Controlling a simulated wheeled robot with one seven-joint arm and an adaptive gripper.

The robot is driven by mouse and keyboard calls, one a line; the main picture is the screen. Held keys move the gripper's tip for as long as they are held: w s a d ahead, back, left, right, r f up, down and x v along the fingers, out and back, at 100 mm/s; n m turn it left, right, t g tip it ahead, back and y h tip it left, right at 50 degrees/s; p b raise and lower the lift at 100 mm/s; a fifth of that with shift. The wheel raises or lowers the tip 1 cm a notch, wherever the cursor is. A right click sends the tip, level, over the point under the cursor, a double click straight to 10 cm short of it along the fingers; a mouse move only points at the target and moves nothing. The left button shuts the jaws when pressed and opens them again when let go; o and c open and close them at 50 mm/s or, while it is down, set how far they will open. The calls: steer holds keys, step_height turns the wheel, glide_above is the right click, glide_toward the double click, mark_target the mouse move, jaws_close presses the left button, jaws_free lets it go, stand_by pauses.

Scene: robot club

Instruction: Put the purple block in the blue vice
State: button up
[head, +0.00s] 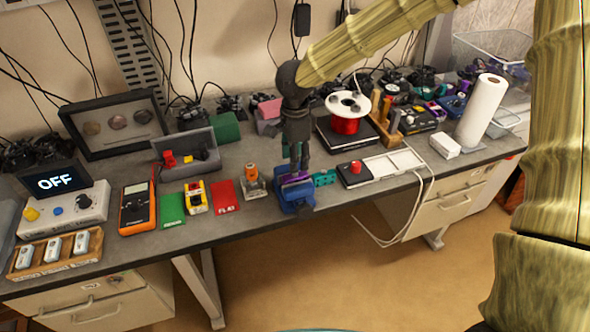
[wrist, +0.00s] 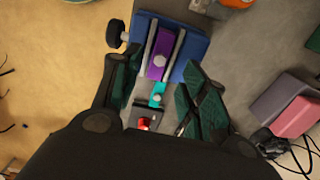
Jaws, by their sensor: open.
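The blue vice (head: 297,200) stands at the front edge of the bench in the head view; it also shows at the top of the wrist view (wrist: 190,68). The purple block (wrist: 161,50) sits between the vice's two grey jaw plates; in the head view only a sliver of the block (head: 292,179) shows beneath my fingers. My gripper (head: 297,168) points down just above the vice. In the wrist view its dark green-padded fingers (wrist: 158,92) are spread apart, with nothing held between them. I cannot tell whether the vice jaws press on the block.
A teal piece (head: 324,177) lies right of the vice, beside a black box with a red button (head: 355,170). An orange-topped part (head: 252,180) stands to the left, near a red card (head: 225,197). A wire spool (head: 347,115) stands behind. Free floor lies in front.

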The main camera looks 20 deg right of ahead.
step_height(320, 180, up, 7)
steer(key=b, duration=0.1)
